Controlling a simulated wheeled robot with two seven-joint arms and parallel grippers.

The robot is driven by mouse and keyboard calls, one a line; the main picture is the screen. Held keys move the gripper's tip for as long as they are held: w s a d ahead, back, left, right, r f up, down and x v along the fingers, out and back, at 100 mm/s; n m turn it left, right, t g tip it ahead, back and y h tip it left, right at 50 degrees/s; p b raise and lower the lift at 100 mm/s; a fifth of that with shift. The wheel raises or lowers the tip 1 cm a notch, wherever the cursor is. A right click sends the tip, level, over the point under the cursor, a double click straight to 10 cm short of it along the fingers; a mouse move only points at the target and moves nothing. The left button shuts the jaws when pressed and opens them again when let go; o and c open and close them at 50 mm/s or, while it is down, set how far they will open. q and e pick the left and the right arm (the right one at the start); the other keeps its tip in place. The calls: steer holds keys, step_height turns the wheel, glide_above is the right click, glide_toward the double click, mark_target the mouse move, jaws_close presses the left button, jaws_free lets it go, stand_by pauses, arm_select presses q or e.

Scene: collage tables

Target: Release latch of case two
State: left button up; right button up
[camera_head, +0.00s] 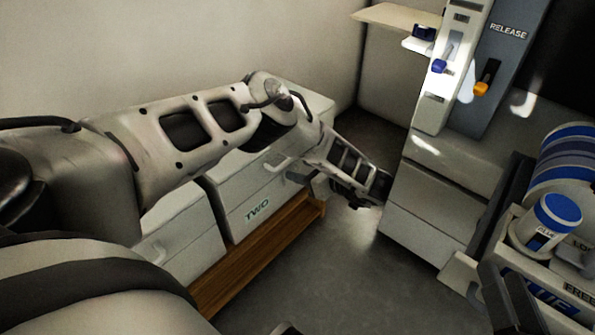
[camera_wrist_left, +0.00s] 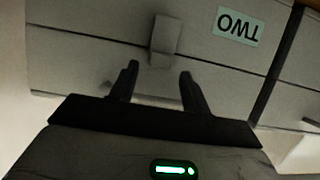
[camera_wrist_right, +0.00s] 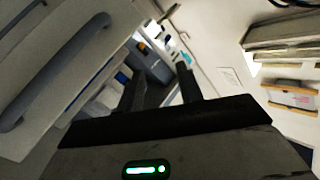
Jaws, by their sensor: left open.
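Case two (camera_head: 262,195) is a pale box with a green TWO label, low against the left wall. In the left wrist view its front (camera_wrist_left: 90,45) appears upside down. A small pale latch (camera_wrist_left: 164,38) stands out from that front, beside the label. My left gripper (camera_wrist_left: 158,88) is open and empty, facing the case front. The latch lies just beyond its fingertips, between them in the picture; I cannot tell whether they touch. In the head view my left arm partly hides the case. My right gripper (camera_wrist_right: 160,90) is open and empty, away from the case.
Another pale case (camera_head: 172,228) sits left of case two, on a wooden bench (camera_head: 258,255). A pale cabinet (camera_head: 425,205) and a RELEASE panel (camera_head: 508,55) stand to the right. A blue-lidded canister (camera_head: 558,210) is at the right. Grey floor (camera_head: 330,265) is clear between.

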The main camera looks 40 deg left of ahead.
arm_select(q)
steer(key=shift+x, duration=1.2)
arm_select(e)
steer(key=shift+w+d+r+n+t, duration=0.15)
steer(key=shift+w+r+n+t, duration=0.25)
steer(key=shift+r+n+t, duration=0.25)
steer(key=shift+r, duration=0.1)
